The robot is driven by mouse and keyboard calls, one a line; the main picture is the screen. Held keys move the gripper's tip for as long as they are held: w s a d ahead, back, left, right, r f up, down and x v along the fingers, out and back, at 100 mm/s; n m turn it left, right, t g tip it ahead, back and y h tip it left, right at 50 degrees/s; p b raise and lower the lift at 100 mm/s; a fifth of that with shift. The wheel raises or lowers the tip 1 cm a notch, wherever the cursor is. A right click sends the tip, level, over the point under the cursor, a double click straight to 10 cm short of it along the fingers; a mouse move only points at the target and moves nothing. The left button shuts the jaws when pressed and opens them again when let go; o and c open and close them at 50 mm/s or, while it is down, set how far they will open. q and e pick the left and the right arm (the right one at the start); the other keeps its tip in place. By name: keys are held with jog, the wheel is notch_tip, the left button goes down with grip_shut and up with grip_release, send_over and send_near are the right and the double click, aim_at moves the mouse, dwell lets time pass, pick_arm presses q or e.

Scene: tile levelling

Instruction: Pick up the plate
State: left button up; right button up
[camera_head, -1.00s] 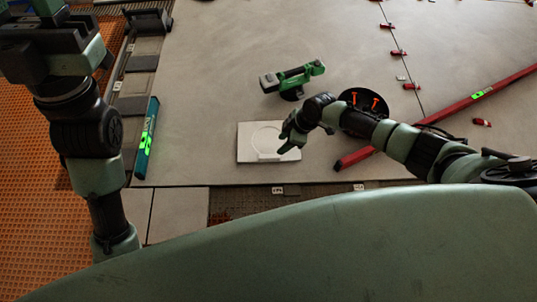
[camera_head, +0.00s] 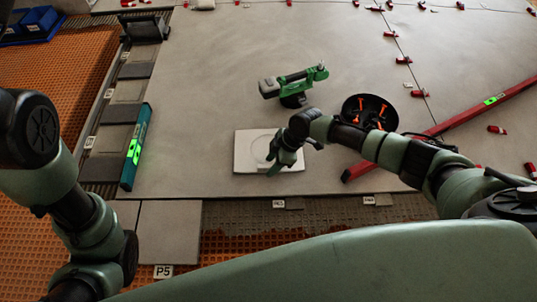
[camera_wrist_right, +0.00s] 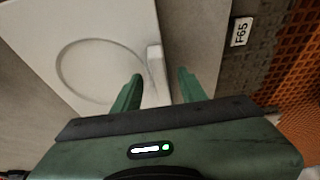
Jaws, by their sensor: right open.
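The plate (camera_head: 246,152) is a pale, flat square with a round groove and a small raised bar along one edge. It lies on the grey tiled floor in the middle of the head view, and fills the upper left of the right wrist view (camera_wrist_right: 90,25). My right gripper (camera_head: 286,168) is over its right part. In the right wrist view the gripper (camera_wrist_right: 160,85) is open, one finger on each side of the raised bar (camera_wrist_right: 156,70), with visible gaps. I cannot tell whether the fingertips touch the plate. My left arm is at the left; its gripper is not in view.
A green tool (camera_head: 293,82) stands behind the plate. A round black tray (camera_head: 370,111) with orange pieces and a long red bar (camera_head: 430,132) lie to the right. A teal level (camera_head: 135,148) lies at left. An orange grid floor (camera_head: 230,245) shows in front.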

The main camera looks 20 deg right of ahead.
jog(key=shift+a+f, duration=0.1)
jog(key=shift+f, duration=0.05)
grip_shut()
